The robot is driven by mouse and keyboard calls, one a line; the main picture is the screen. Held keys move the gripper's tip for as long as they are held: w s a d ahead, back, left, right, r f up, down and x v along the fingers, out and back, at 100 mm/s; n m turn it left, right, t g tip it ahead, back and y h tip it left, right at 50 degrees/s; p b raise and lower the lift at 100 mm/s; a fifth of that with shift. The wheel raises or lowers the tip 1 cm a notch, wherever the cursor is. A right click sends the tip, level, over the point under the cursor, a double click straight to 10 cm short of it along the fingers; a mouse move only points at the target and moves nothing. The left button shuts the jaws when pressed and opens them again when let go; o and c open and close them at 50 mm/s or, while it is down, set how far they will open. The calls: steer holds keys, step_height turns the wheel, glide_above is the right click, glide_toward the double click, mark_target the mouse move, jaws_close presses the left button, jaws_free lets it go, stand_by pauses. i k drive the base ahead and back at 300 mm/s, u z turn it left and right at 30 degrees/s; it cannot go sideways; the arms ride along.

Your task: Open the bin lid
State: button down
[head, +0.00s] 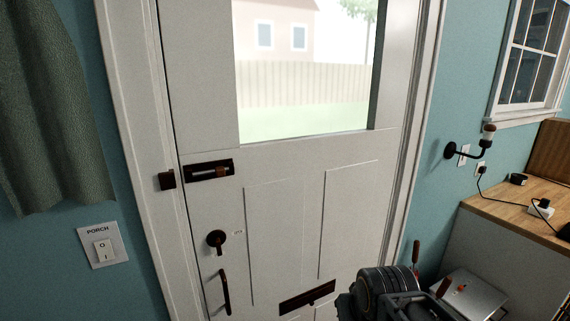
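A low bin-like box with a flat light-grey lid (482,291) stands at the lower right, beside the counter. The lid looks flat and shut, and a small orange-red part shows near its left side. The front and lower body of the box are out of the frame or hidden. My dark arm comes up from the bottom edge, just left of the lid. My gripper (430,270) shows two brown-tipped fingers standing apart, with nothing visible between them. It is near the lid's left side; whether it touches the lid cannot be told.
A white door (285,215) with a window, latch, knob and pull handle fills the middle and looks closed. A wooden counter (515,195) with small devices and cords is at the right, below a wall lamp (470,149). A curtain (50,110) and switch plate (102,246) are left.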

mark_target(479, 300)
steer(key=z, duration=0.9)
steer(key=k, duration=0.5)
steer(key=z, duration=0.95)
steer(key=i, duration=2.5)
steer(key=u, duration=0.55)
